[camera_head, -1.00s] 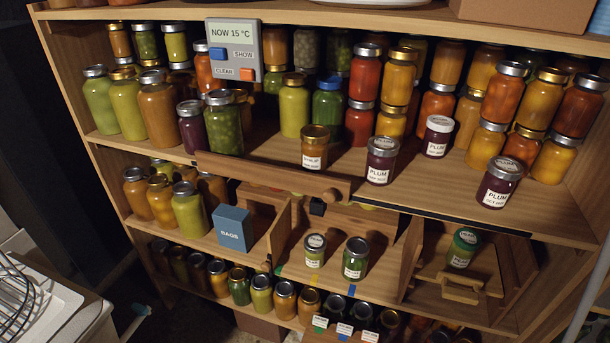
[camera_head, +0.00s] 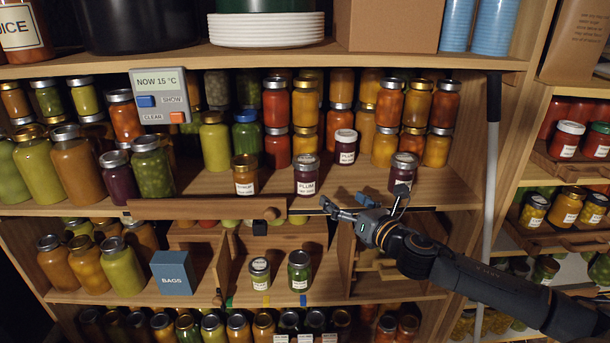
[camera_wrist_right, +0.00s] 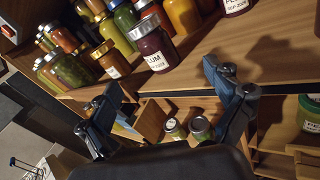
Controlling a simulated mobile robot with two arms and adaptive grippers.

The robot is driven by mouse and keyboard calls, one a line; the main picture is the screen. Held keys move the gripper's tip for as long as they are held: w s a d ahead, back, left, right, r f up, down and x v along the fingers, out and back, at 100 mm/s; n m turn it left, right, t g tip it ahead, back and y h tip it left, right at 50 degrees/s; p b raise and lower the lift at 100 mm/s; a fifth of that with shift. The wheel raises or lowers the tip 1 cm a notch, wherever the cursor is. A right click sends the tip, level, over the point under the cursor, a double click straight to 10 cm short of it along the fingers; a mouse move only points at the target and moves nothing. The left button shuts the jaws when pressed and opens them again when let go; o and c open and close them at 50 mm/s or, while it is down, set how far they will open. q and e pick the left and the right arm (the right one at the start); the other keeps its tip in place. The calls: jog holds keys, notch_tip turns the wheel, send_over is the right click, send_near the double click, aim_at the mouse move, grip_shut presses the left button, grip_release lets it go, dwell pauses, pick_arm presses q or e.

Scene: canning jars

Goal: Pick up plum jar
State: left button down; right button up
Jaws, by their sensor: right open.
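Three dark purple jars labelled PLUM stand on the upper shelf. The front plum jar (camera_head: 307,178) is upright by the shelf's front edge and shows large in the right wrist view (camera_wrist_right: 153,46). A second plum jar (camera_head: 345,149) stands behind it to the right; a third plum jar (camera_head: 402,174) stands further right, partly behind my gripper's finger. My right gripper (camera_head: 364,204) is open and empty at the shelf's front edge, right of the front plum jar and apart from it. Its spread fingers also show in the wrist view (camera_wrist_right: 163,82). My left gripper is not in view.
A small orange jar (camera_head: 244,175) stands left of the front plum jar. Stacked red and yellow jars (camera_head: 415,105) stand behind. A wooden front rail (camera_head: 205,209) runs along the shelf's left part. A grey upright pole (camera_head: 491,180) stands right, near my arm.

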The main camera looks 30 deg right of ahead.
aim_at(307, 164)
jog(key=w+r+n, duration=0.1)
jog(key=w, duration=0.2)
jog(key=w+r+n+y+p, duration=0.1)
jog(key=w, duration=0.2)
jog(key=w+r+n+p, duration=0.1)
jog(key=w, duration=0.1)
jog(key=shift+w+n+y, duration=0.3)
jog(key=shift+w, duration=0.1)
jog(key=shift+w+f+p, duration=0.1)
jog(key=shift+w+p, duration=0.3)
jog(key=shift+w, duration=0.5)
jog(key=w+p, duration=0.1)
jog(key=w, duration=0.1)
jog(key=w+p, duration=0.1)
jog(key=w, duration=0.1)
jog(key=shift+a+p, duration=0.25)
jog(key=shift+p, duration=0.05)
jog(key=shift+w, duration=0.4)
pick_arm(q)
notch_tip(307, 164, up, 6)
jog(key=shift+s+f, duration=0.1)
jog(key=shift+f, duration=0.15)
pick_arm(e)
jog(key=shift+s, duration=0.1)
